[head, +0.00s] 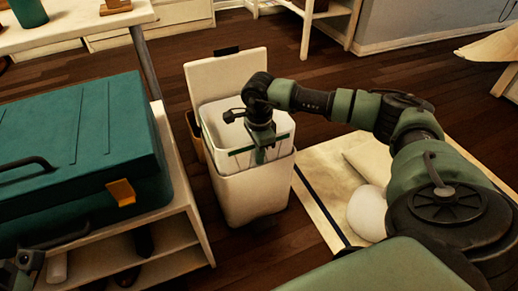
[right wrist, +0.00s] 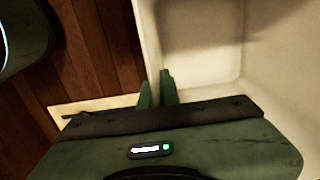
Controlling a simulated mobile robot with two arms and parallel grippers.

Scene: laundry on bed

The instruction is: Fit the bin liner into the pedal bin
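The cream pedal bin (head: 255,192) stands upright on the floor with its lid (head: 222,76) raised at the back. The white bin liner (head: 217,118), a rigid bucket, sits partly inside the bin, its rim above the bin's rim. My right gripper (head: 261,154) points down at the liner's front wall. In the right wrist view its fingers (right wrist: 156,92) are close together on either side of a thin pale wall, with the liner's inside (right wrist: 200,50) to the right. The liner's lower part is hidden. Part of my left gripper (head: 25,265) shows at the lower left; its fingers are unclear.
A teal case (head: 75,150) lies on a cream shelf unit (head: 185,215) left of the bin. A pale mat (head: 325,190) with a white rounded object (head: 367,213) lies to the right, under my right arm.

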